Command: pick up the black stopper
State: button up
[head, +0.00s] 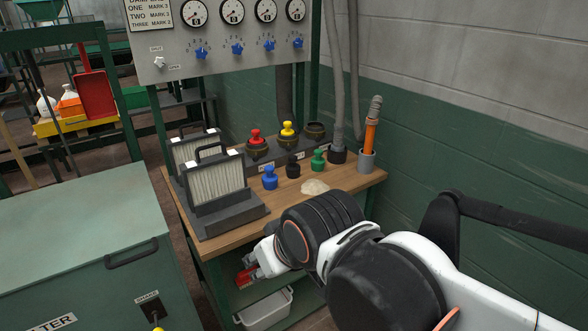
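The black stopper (293,167) stands on the wooden bench top (233,237), between the blue stopper (269,178) and the green stopper (318,160). A red stopper (256,137) and a yellow stopper (287,130) sit in dark round ports behind it. A third port (315,130) to their right has no stopper showing. My gripper (253,271) is low, in front of the bench's front edge and below its top, apart from the black stopper. My wrist partly hides the gripper, and its opening is unclear.
Two pleated filters (216,184) with handles stand at the bench's left. A beige powder patch (315,187) lies before the green stopper. An orange-handled tool (371,135) stands in a grey holder at the right. Grey hoses (333,80) hang behind. A green cabinet (80,240) is at left.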

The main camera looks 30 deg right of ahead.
aim_at(293, 169)
jog(key=i+l+z, duration=0.2)
jog(key=i+z, duration=0.2)
jog(key=i+l+z, duration=0.1)
jog(key=i+z, duration=0.25)
jog(key=i, duration=0.15)
jog(key=i+z, duration=0.4)
jog(key=i+j, duration=0.05)
jog(key=i, duration=0.05)
